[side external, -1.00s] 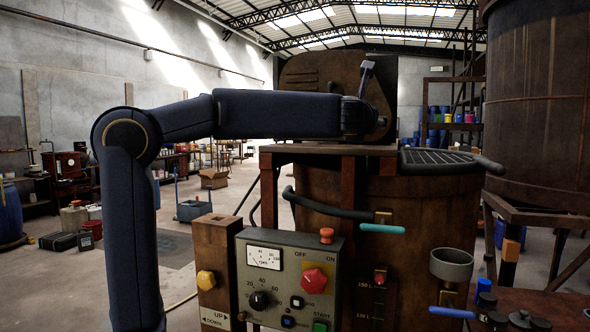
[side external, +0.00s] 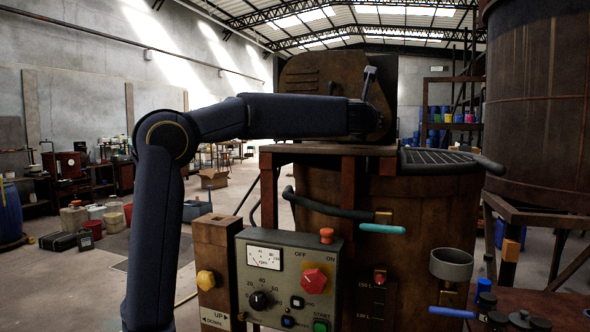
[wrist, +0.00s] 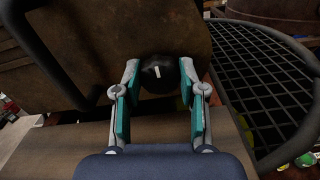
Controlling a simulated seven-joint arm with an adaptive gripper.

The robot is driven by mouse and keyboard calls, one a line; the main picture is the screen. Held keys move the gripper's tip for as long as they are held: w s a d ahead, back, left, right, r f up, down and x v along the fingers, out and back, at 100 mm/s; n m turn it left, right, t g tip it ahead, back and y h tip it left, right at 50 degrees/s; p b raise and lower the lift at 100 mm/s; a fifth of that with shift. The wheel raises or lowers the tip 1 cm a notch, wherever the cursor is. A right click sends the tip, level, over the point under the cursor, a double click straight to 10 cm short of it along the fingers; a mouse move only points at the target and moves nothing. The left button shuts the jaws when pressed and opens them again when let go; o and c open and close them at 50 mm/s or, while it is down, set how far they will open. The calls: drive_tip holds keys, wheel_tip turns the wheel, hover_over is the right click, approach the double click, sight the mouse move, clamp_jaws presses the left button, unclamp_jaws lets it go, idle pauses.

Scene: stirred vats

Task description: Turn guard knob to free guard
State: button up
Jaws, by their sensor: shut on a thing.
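The guard knob (wrist: 160,72) is a dark round knob with a short white mark, on a rusty brown plate. In the wrist view it sits between the teal-padded fingers of my gripper (wrist: 158,84), which is shut on it. The knob and my fingertips cannot be made out there.
A black mesh grate (side external: 435,158) covers the vat top on the right; it also shows in the wrist view (wrist: 262,85). The control box (side external: 290,278) with a red knob and buttons stands in front. Blue-handled (side external: 452,312) and teal-handled (side external: 383,228) valves project from the vat side.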

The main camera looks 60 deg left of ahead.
drive_tip(key=c, duration=0.5)
drive_tip(key=shift+n, duration=0.3)
drive_tip(key=n, duration=0.3)
drive_tip(key=shift+n, duration=0.3)
drive_tip(key=n, duration=0.3)
drive_tip(key=shift+n, duration=0.3)
drive_tip(key=n, duration=1)
drive_tip(key=shift+f, duration=0.1)
